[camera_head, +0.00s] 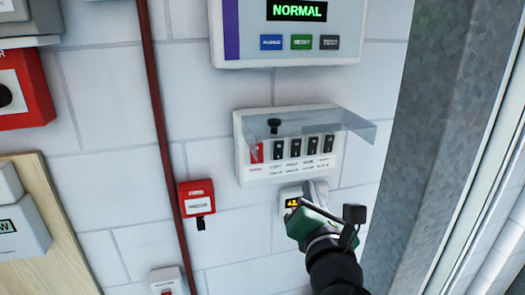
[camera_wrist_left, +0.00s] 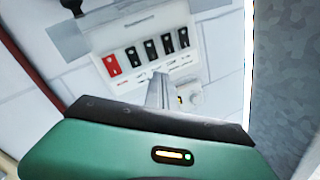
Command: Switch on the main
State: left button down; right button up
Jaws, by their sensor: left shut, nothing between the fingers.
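A white breaker box (camera_head: 240,165) is on the tiled wall, with its clear cover (camera_head: 345,122) swung up. The red main switch (camera_head: 256,152) is at the left end of a row of black switches (camera_head: 295,148). The red switch also shows in the left wrist view (camera_wrist_left: 111,65); I cannot tell its position. My left gripper (camera_head: 314,187) is shut and empty, below the right part of the box, over a small device with an amber display (camera_head: 291,203). In the left wrist view its fingertips (camera_wrist_left: 160,78) appear under the middle of the switch row, right of the red switch.
An alarm panel (camera_head: 290,20) reading NORMAL is above the box. A small red call box (camera_head: 197,197) and a red pipe (camera_head: 160,120) are to the left. A grey column (camera_head: 430,110) stands close on the right. A dark knob (camera_head: 274,125) is on the cover.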

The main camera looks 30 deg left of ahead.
pick_arm(q)
jog(key=s+a+r+n+g+y, duration=0.2)
jog(key=s+n+g+y, duration=0.1)
jog(key=s+n, duration=0.4)
jog(key=n+g+p, duration=0.1)
jog(key=n, duration=0.1)
jog(key=shift+r+n, duration=0.3)
pick_arm(e)
jog(key=shift+v, duration=0.85)
pick_arm(q)
jog(key=shift+a, duration=0.1)
pick_arm(e)
jog(key=shift+w, duration=0.2)
pick_arm(q)
jog(key=p+x, duration=0.7)
jog(key=x, duration=0.7)
jog(key=shift+f, duration=0.15)
jog(key=shift+s, duration=0.1)
pick_arm(e)
jog(key=w+v, duration=0.1)
jog(key=v, duration=0.6)
jog(key=shift+w+r, duration=0.25)
jog(key=shift+r, duration=0.1)
